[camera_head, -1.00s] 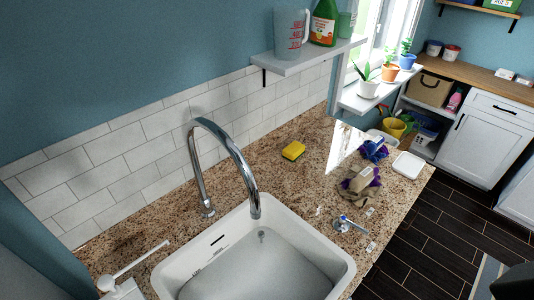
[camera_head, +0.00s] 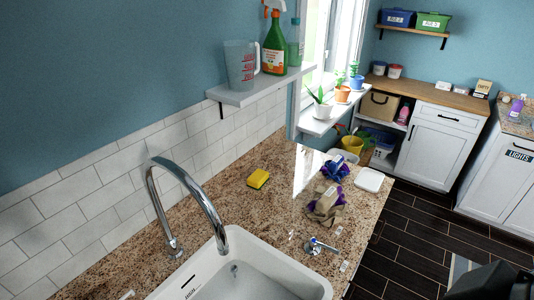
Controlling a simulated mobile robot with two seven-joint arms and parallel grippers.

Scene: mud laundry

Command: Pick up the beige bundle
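The beige bundle (camera_head: 325,206) lies on the granite countertop (camera_head: 225,212), to the right of the sink, with purple parts showing at its side. A blue and purple bundle (camera_head: 335,167) lies just behind it. Neither gripper can be made out. A dark shape at the bottom right corner may be part of my own body, but no fingertips show there.
The sink (camera_head: 205,272) and curved faucet (camera_head: 165,205) stand left of the bundle. A yellow sponge (camera_head: 258,178), a white square dish (camera_head: 369,180) and a metal tap handle (camera_head: 318,246) are around it. A shelf (camera_head: 262,84) overhangs the back.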

